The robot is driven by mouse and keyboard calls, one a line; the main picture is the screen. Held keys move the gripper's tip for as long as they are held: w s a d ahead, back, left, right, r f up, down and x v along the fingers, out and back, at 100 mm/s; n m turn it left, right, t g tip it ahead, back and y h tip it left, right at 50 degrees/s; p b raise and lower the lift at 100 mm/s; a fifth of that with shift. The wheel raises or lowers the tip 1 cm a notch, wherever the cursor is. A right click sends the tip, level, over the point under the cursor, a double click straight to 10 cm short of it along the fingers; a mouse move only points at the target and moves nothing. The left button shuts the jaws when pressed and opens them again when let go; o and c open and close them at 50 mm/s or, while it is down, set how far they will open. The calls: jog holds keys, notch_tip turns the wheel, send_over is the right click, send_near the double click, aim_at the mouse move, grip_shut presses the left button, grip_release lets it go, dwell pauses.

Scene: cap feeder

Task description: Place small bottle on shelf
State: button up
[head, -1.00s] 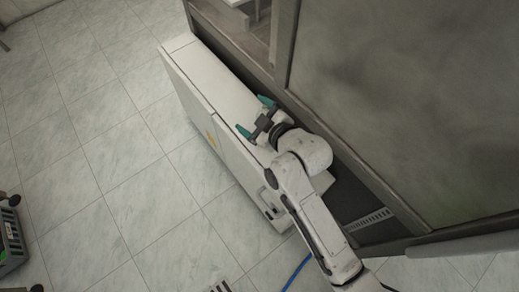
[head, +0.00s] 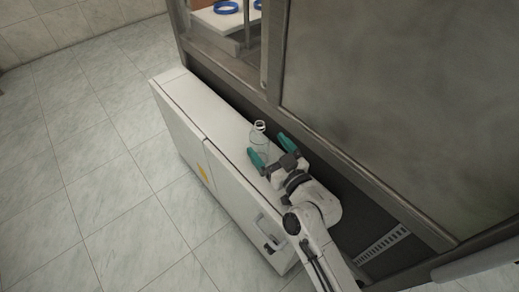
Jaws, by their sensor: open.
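A small clear bottle (head: 258,137) stands upright on top of the long white cabinet (head: 212,112). My gripper (head: 272,150), with teal fingertips, is open at the bottle's near right side. The left fingertip overlaps the bottle's lower part in the picture; the right fingertip is to the right of the bottle. I see no grip on the bottle, and cannot tell whether a finger touches it. The bottle's base is partly hidden.
A dark-framed machine with a grey panel (head: 375,95) rises close behind the cabinet. Blue rings (head: 226,7) lie on a white surface inside it at the top. A handle (head: 268,228) is on the cabinet's front. The tiled floor (head: 90,190) at left is clear.

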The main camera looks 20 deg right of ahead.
aim_at(256, 131)
jog(key=shift+w+a+r, duration=0.1)
jog(key=shift+w+a, duration=0.1)
jog(key=shift+w, duration=0.95)
jog(key=shift+w+a+f, duration=0.1)
jog(key=shift+w+a, duration=0.05)
jog(key=shift+w, duration=1)
jog(key=shift+w+a+r, duration=0.1)
jog(key=shift+w+a, duration=0.1)
jog(key=shift+w, duration=0.95)
jog(key=shift+c, duration=0.2)
jog(key=shift+p, duration=0.3)
jog(key=c, duration=1.1)
jog(key=shift+r, duration=0.1)
